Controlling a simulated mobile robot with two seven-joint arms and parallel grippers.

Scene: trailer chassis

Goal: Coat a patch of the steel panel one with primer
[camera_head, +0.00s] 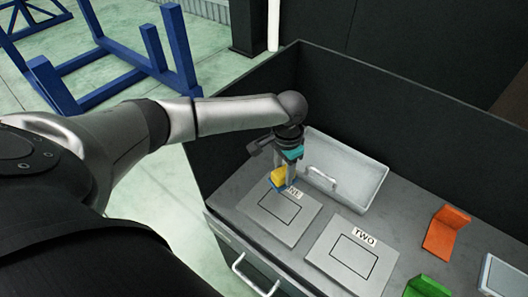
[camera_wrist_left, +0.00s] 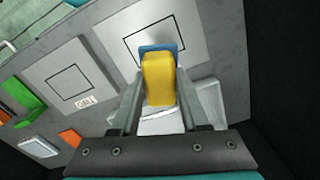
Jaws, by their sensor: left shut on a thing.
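Steel panel one (camera_head: 287,226) is a flat grey plate with a black square outline and a partly covered label. It also shows in the left wrist view (camera_wrist_left: 190,27). My left gripper (camera_head: 284,180) is shut on a yellow block-like tool with a blue face (camera_head: 278,180). The tool shows between the fingers in the left wrist view (camera_wrist_left: 159,80). It is at the label-side edge of panel one, outside most of the outlined square. I cannot tell whether its blue face touches the panel. No coating shows inside the outline. My right gripper is not in view.
Panel two (camera_head: 352,259) lies to the right. A pale tray with a handle (camera_head: 370,182) is behind. An orange block (camera_head: 446,231), a green block (camera_head: 427,288) and a white tray (camera_head: 503,277) are farther right. Dark walls (camera_head: 250,108) border the bench. Blue frames (camera_head: 105,50) stand beyond.

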